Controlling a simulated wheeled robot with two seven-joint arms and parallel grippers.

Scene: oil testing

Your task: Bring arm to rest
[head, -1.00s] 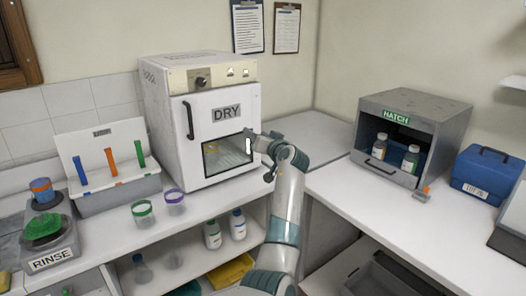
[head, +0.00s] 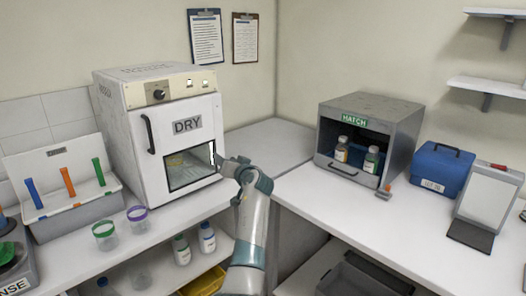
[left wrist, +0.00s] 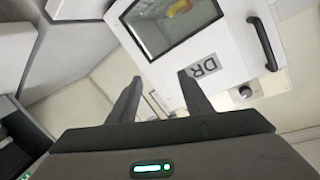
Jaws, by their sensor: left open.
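My left arm comes up from the bottom of the head view, and its gripper (head: 226,161) is in front of the right edge of the white DRY oven (head: 165,168). In the left wrist view the two dark fingers (left wrist: 160,95) stand apart with nothing between them. The oven door (left wrist: 215,55) with its window and dark handle shows beyond the fingers, upside down. I cannot tell the exact gap to the door. My right gripper is not in view.
The grey HATCH box (head: 400,130) holds two bottles on the right counter (head: 330,200). A blue case (head: 442,168) and a tablet-like stand (head: 487,205) are beside it. Green-rimmed (head: 104,236) and purple-rimmed (head: 138,218) cups stand by the oven. Counter near the corner is clear.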

